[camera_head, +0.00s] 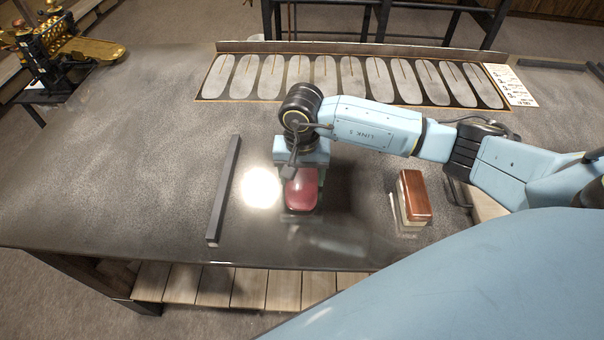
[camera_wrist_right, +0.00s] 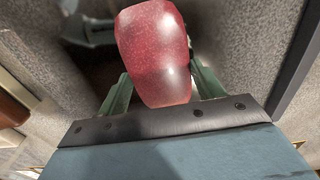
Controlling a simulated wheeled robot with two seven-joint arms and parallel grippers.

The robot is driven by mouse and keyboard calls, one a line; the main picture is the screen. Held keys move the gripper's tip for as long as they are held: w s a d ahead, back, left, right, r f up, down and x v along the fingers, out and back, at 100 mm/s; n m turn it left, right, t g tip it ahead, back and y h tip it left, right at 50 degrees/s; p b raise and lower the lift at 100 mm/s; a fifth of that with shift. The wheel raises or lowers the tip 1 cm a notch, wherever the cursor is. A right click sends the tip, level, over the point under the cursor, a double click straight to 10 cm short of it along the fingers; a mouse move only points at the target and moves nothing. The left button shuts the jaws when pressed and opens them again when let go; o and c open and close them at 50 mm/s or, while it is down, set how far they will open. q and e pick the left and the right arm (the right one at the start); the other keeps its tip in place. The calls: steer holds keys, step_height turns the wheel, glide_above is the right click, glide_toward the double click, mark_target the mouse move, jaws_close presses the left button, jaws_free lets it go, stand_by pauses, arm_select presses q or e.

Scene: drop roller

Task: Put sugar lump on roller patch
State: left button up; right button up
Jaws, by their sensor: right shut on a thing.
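The sugar lump, a glossy dark red rounded block (camera_head: 300,191), is in my right gripper (camera_head: 302,180) over the front middle of the dark table. In the right wrist view the lump (camera_wrist_right: 154,50) is pink-red and translucent, and it sits between the two green fingers (camera_wrist_right: 160,88). The gripper is shut on it and points down. I cannot tell whether the lump touches the table top. No clearly marked roller patch stands out on the table; a bright glare spot lies just left of the lump. My left gripper is not in view.
A dark bar (camera_head: 224,190) lies left of the lump. A brown-topped block on a pale base (camera_head: 415,196) stands to the right. A tray with oval plates (camera_head: 243,76) lies at the back. A brass machine (camera_head: 58,45) stands at far left. The left table top is clear.

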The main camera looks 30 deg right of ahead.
mark_target(302, 180)
steer(key=shift+f, duration=0.3)
steer(key=o, duration=0.7)
steer(key=shift+f, duration=0.1)
steer(key=o, duration=0.5)
steer(key=shift+r, duration=0.2)
steer(key=shift+r, duration=0.35)
step_height(302, 180, up, 11)
steer(key=b, duration=0.1)
steer(key=shift+r, duration=0.2)
